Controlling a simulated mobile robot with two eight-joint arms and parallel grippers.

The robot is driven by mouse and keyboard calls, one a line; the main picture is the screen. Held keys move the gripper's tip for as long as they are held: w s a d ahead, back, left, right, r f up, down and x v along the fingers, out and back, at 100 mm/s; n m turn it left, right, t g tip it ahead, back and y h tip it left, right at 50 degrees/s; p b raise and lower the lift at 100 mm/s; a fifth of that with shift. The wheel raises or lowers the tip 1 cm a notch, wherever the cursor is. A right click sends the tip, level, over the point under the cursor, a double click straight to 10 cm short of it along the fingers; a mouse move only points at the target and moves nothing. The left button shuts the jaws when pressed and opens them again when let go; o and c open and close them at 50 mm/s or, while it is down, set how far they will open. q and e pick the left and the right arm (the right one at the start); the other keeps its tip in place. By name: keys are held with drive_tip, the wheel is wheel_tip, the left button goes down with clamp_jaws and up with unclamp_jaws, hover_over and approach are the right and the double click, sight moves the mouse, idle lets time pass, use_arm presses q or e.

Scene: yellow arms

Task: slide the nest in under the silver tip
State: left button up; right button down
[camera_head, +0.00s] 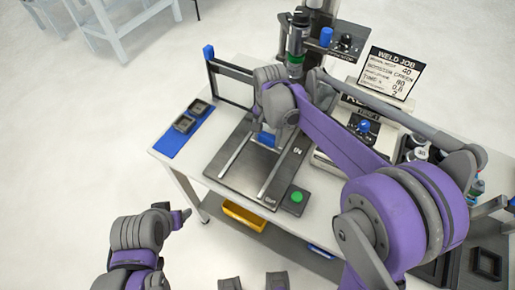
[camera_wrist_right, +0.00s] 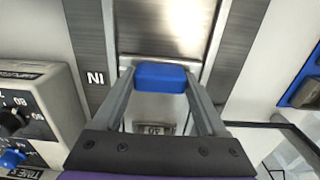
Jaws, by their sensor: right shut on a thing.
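My right gripper (camera_head: 266,137) is shut on the blue handle (camera_wrist_right: 160,77), which also shows in the head view (camera_head: 265,138). In the right wrist view the handle sits between the two fingers, about level with the IN mark (camera_wrist_right: 95,78) beside the rail. The pale nest (camera_wrist_right: 150,105) shows between the fingers with a dark lettered piece on it; in the head view my arm hides most of it. The silver tip (camera_head: 295,69) hangs under the dark, green-ringed column, beyond my gripper. My left gripper (camera_head: 179,219) is off the table at lower left; its jaw opening is unclear.
The dark slide plate (camera_head: 236,165) has two silver rails, and its near part is bare. A green button box (camera_head: 295,199) stands at its front right. A blue mat (camera_head: 178,139) with dark parts lies left. The controller (camera_head: 363,127) and job sign (camera_head: 388,73) stand right.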

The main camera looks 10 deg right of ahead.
drive_tip(key=shift+w+d+r, duration=0.1)
drive_tip(key=shift+w+d, duration=0.35)
drive_tip(key=shift+w, duration=0.15)
drive_tip(key=shift+w+d, duration=0.4)
drive_tip(key=shift+w, duration=0.2)
unclamp_jaws()
drive_tip(key=shift+w+d, duration=0.1)
drive_tip(key=shift+w, duration=0.05)
drive_tip(key=shift+r, duration=0.15)
wheel_tip(320, 180, up, 10)
drive_tip(key=shift+r+p, duration=0.25)
drive_tip(key=shift+p, duration=0.05)
